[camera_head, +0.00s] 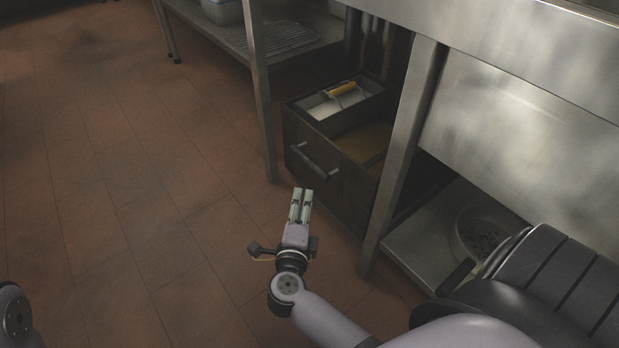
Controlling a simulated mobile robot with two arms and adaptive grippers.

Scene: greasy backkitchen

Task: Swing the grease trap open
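The grease trap (330,190) is a dark box on the floor under the steel counter. Its top is uncovered, with a pale inner tray and a brownish compartment showing. A bar handle (315,159) sits on its front face. My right gripper (302,192) points toward that front, just below the handle in the picture. Its two fingers lie side by side, shut, with nothing seen between them. It appears apart from the handle. My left gripper is out of view; only a bit of my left arm shows at the lower left.
A yellow-handled tool (343,88) lies on the trap's inner tray. Steel table legs (259,90) and (403,150) flank the trap. A lower shelf (425,245) at the right holds a round container (485,233). The tiled floor (110,180) at left is clear.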

